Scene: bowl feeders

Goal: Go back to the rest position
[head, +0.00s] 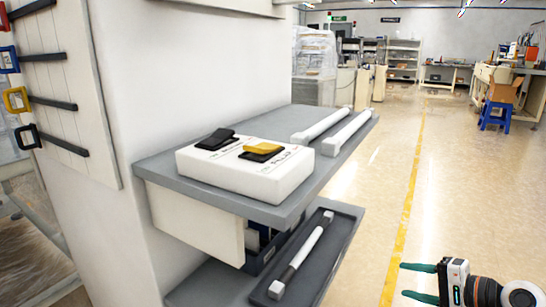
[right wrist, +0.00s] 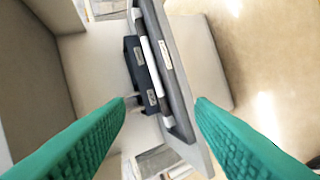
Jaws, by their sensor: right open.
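My right gripper (head: 405,281) is at the bottom right of the head view, over the floor and to the right of the grey shelf unit. Its two green fingers are apart with nothing between them. In the right wrist view the open fingers (right wrist: 160,105) frame the shelf side, which lies farther off, with a dark tray and a white bar (right wrist: 152,70). My left gripper is not in view.
A grey shelf (head: 255,125) holds a white box (head: 240,180) with black and yellow rockers, plus two white bars (head: 345,133). A lower dark tray (head: 340,245) holds a white bar with grey ends (head: 302,258). The floor (head: 460,180) at right is clear.

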